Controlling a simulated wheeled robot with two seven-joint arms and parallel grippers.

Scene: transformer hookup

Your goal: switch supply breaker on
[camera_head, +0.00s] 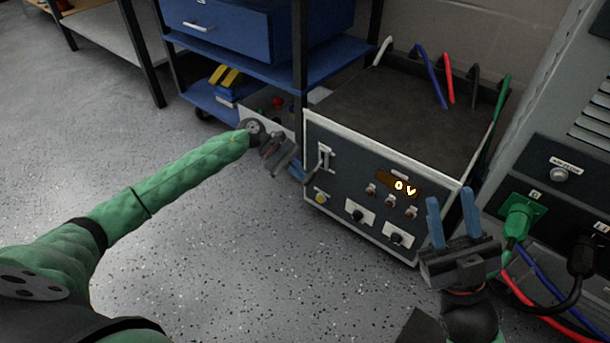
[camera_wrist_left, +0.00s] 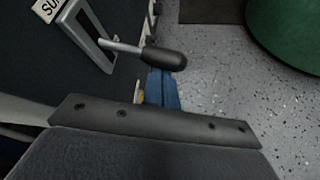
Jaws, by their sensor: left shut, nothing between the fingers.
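The supply breaker (camera_head: 324,158) is a pale-framed slot with a lever at the left end of the dark panel of the test unit (camera_head: 345,192). In the left wrist view its frame (camera_wrist_left: 90,35) sits beside a partly cut-off "SU" label, and a metal lever with a black knob (camera_wrist_left: 163,57) sticks out. My left gripper (camera_head: 296,172) is just left of the breaker. Its blue fingers (camera_wrist_left: 162,90) are shut and empty, close by the knob; I cannot tell whether they touch. My right gripper (camera_head: 453,220) is open and empty in front of the unit's right end.
The unit's display (camera_head: 399,186) reads 0 V, above several knobs and buttons. Coloured cables (camera_head: 440,80) rise at its back. A grey cabinet with a green plug (camera_head: 520,212) stands right. A blue shelf cart (camera_head: 345,60) stands behind. The floor at left is clear.

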